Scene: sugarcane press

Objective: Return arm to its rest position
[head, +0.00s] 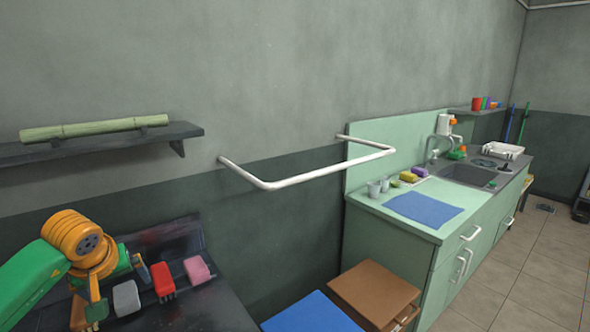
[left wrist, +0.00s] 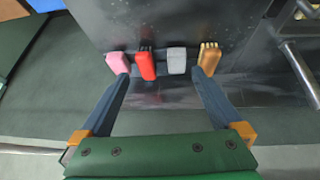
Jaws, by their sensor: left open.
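My left arm (head: 35,272), green with orange joints, comes in from the left in the head view and reaches over a dark bench. My left gripper (left wrist: 160,77) is open in the left wrist view, with nothing between its two dark blue fingers. Its fingertips point towards a row of small blocks or brushes: pink (left wrist: 118,62), red (left wrist: 145,65), grey (left wrist: 176,61) and orange-brown (left wrist: 209,59). The fingers overlap the row's ends in the picture; I cannot tell whether they touch. In the head view the arm partly hides the gripper. My right gripper is not in view.
A green sugarcane stalk (head: 95,128) lies on a dark wall shelf (head: 188,130). A white rail (head: 318,174) sticks out from the wall. A brown box (head: 375,290) and a blue surface (head: 310,314) stand right of the bench. A green sink counter (head: 395,240) is further right.

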